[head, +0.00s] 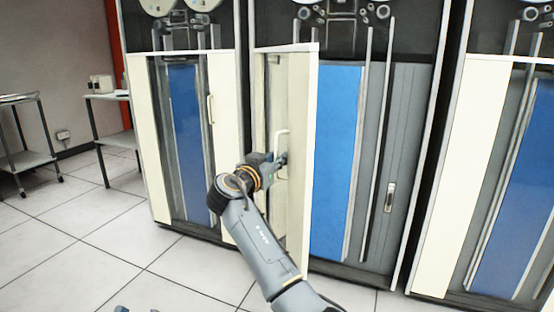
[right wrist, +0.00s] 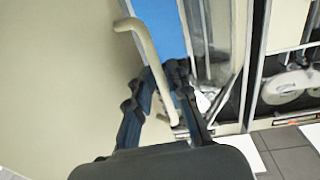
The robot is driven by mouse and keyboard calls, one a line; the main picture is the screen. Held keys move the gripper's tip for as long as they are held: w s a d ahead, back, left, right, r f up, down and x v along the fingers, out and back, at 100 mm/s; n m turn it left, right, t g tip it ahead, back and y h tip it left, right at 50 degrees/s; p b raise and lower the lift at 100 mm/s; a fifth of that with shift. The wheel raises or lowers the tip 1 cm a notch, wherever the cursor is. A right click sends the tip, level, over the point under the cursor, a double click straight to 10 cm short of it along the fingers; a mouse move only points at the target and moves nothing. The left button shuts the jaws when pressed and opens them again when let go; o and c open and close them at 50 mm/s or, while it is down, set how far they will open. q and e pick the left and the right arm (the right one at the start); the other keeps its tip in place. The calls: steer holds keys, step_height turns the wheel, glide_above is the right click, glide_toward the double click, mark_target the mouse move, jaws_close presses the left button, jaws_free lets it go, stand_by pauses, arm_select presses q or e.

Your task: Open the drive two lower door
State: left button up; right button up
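The cream lower door (head: 298,210) of the middle tape drive stands partly open, swung out toward me from its left side. Its inside faces away from the blue panel's front. A cream bar handle (head: 282,135) is on the door. My right gripper (head: 281,160) is at the handle's lower part. In the right wrist view the handle (right wrist: 148,50) passes between the fingers of my right gripper (right wrist: 162,75), which close in on it. Small grey parts at the bottom edge of the head view may be my left gripper (head: 135,309); its fingers cannot be made out.
Behind the door are a blue panel (head: 335,160) and a grey panel (head: 405,160). Similar drives stand at left (head: 186,140) and right (head: 525,180). A cart (head: 108,97) stands far left. The tiled floor (head: 90,235) is clear at front left.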

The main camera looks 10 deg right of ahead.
steer(key=v, duration=0.7)
steer(key=shift+s+a, duration=0.2)
